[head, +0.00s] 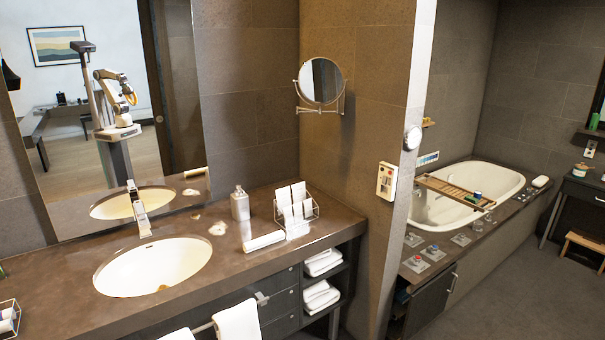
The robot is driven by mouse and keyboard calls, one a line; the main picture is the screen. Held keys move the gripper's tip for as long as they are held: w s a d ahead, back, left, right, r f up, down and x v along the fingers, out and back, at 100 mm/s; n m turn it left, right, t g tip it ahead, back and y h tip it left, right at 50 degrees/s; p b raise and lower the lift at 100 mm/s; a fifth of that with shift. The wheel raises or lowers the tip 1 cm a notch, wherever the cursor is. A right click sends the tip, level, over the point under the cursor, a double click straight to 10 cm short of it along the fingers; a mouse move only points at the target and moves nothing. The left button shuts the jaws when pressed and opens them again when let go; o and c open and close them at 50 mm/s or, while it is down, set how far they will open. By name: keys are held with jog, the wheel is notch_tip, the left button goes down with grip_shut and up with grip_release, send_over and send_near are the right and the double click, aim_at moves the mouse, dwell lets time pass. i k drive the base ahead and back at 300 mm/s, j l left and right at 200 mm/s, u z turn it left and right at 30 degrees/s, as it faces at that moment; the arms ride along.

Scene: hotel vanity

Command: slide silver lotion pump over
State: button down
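The silver lotion pump (240,204) stands upright on the dark brown vanity counter (225,262). It is to the right of the sink, near the back wall. A white folded cloth lies in front of it, and a wire rack stands to its right. Nothing touches the pump that I can see. My gripper is not directly in view. My arm shows only as a small reflection in the wall mirror, too small to tell how the fingers stand.
A white oval sink (153,265) with a chrome faucet (139,210) is left of the pump. The wire rack (296,215) holds white cards or towels. The folded cloth (263,241) lies near the rack. A crumpled pale item (218,228) lies between sink and pump.

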aim_at(239, 202)
jog(key=i+l, duration=0.1)
jog(key=i, duration=0.85)
jog(key=i+l, duration=0.15)
jog(key=i, duration=0.75)
jog(key=u, duration=1.55)
jog(key=i+l, duration=0.05)
jog(key=l, duration=0.05)
